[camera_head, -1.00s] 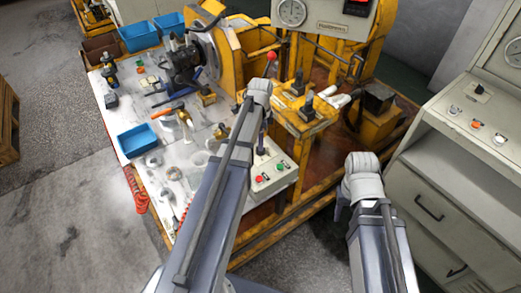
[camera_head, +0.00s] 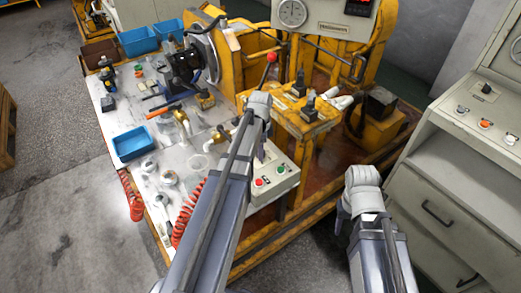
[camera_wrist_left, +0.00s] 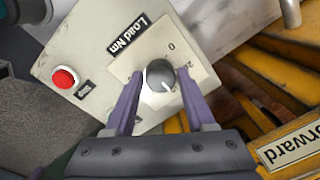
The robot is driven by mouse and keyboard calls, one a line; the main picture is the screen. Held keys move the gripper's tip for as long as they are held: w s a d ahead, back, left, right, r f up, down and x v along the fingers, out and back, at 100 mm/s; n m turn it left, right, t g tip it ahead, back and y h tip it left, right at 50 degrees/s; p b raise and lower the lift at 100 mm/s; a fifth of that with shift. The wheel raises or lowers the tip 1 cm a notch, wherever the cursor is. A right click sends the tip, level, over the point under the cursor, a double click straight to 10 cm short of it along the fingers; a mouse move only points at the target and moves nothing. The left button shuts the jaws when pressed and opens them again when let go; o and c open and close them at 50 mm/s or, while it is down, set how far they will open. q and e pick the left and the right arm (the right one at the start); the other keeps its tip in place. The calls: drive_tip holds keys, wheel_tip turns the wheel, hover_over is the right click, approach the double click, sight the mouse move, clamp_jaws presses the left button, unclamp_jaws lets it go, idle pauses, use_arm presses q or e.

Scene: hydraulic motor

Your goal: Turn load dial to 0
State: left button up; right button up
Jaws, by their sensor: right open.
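The load dial (camera_wrist_left: 158,75) is a round grey knob with a white mark, on a light plate beside the "Load Nm" label (camera_wrist_left: 129,35). Its white mark points to the lower right in the left wrist view, away from the printed 0 (camera_wrist_left: 171,47). My left gripper (camera_wrist_left: 160,73) has a purple finger on each side of the dial, with the tips close against it. In the head view its wrist hides the dial on the control box (camera_head: 284,174). My right gripper (camera_head: 341,222) hangs at the lower right, mostly hidden by its arm and away from the box.
A red button (camera_wrist_left: 66,78) sits beside the dial on the panel. A red-knobbed lever (camera_head: 271,58) stands behind my left wrist. The yellow frame and a "Forward" sign (camera_wrist_left: 292,145) are close by. A cream cabinet (camera_head: 450,200) stands on the right.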

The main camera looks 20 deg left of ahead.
use_arm(q)
clamp_jaws()
idle(0.4)
drive_tip(key=n, duration=0.9)
drive_tip(key=shift+w+n, duration=0.1)
drive_tip(key=shift+n, duration=0.2)
drive_tip(key=n, duration=0.7)
drive_tip(key=shift+g, duration=0.4)
drive_tip(key=n, duration=0.3)
drive_tip(key=shift+n, duration=2.3)
